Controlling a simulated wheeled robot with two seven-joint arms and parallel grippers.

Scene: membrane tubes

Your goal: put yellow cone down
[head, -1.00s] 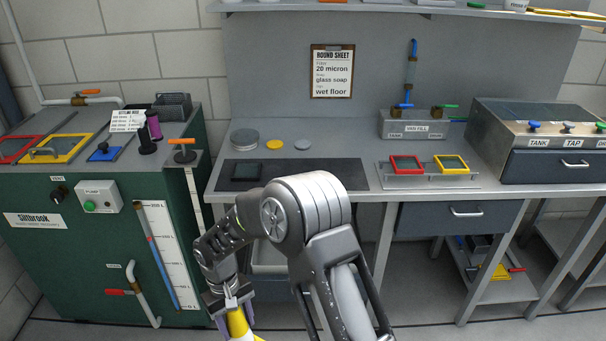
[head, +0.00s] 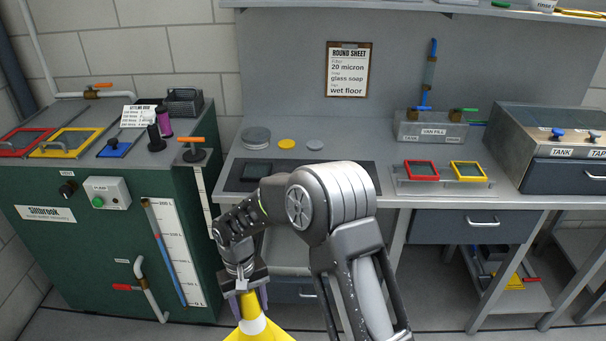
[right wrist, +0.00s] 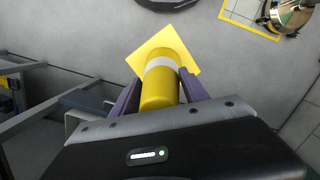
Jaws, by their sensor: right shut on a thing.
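A yellow cone (head: 254,327) with a white band shows at the bottom of the head view, in front of the green tank cabinet and the bench. My right gripper (head: 248,303) is shut on its upper part. In the right wrist view the cone (right wrist: 161,92) lies between the two purple fingers of the gripper (right wrist: 158,92), with its square yellow base away from the palm. The grey floor shows beyond the base. I cannot tell whether the base touches the floor. My left gripper is in neither view.
The green cabinet (head: 95,240) stands at the left, the grey bench (head: 340,115) behind my right arm. In the right wrist view, a yellow-outlined floor square (right wrist: 250,18) with a shiny round object (right wrist: 290,14) lies at top right.

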